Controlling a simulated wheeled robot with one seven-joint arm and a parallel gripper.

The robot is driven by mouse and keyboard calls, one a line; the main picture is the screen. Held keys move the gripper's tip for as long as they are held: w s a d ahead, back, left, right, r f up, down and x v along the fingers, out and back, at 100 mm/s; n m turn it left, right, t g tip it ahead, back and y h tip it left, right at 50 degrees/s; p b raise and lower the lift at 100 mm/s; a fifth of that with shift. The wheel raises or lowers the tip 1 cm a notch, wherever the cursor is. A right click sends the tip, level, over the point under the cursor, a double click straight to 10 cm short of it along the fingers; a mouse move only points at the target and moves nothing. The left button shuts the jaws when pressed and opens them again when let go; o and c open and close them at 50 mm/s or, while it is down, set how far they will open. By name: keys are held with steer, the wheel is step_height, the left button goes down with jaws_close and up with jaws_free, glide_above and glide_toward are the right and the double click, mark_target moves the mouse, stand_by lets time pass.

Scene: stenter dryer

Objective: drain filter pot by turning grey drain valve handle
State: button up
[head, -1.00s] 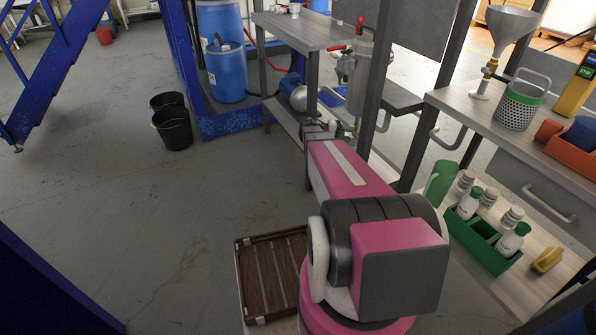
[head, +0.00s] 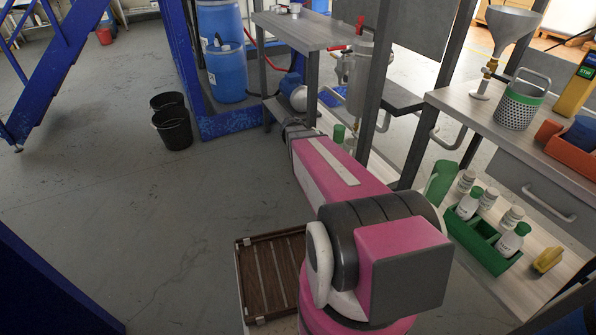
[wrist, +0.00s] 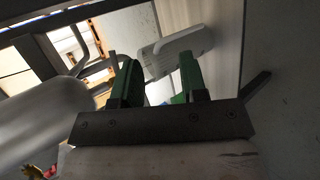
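The filter pot (head: 360,80) is a grey metal cylinder on the frame beside the back bench in the head view, with a red handle (head: 360,24) at its top. Its lower end is thin and partly hidden by a post. In the wrist view, my gripper (wrist: 158,70) has two green fingers standing apart, with nothing clamped between them. A light grey bar with a rounded end (wrist: 178,50) shows beyond and between the fingers; I cannot tell whether it is the drain valve handle. A large grey cylinder (wrist: 40,115) lies left of the gripper. The head view hides my gripper.
The right bench (head: 455,100) carries a funnel (head: 512,25) and a perforated basket (head: 520,103). A green bottle crate (head: 480,238) stands on its lower shelf. Black buckets (head: 173,127) and blue drums (head: 226,73) stand left. The floor between is clear.

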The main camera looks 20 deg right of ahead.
steer(key=s+a+t+y, duration=0.1)
steer(key=s+a+y, duration=0.3)
steer(key=a, duration=0.2)
steer(key=s+a+f+y, duration=0.1)
steer(key=s+a+y, duration=0.3)
steer(key=a, duration=0.3)
steer(key=shift+s+a+f+n+t+y, duration=0.2)
steer(key=shift+a+n+t+y, duration=0.1)
steer(key=shift+t+y, duration=0.1)
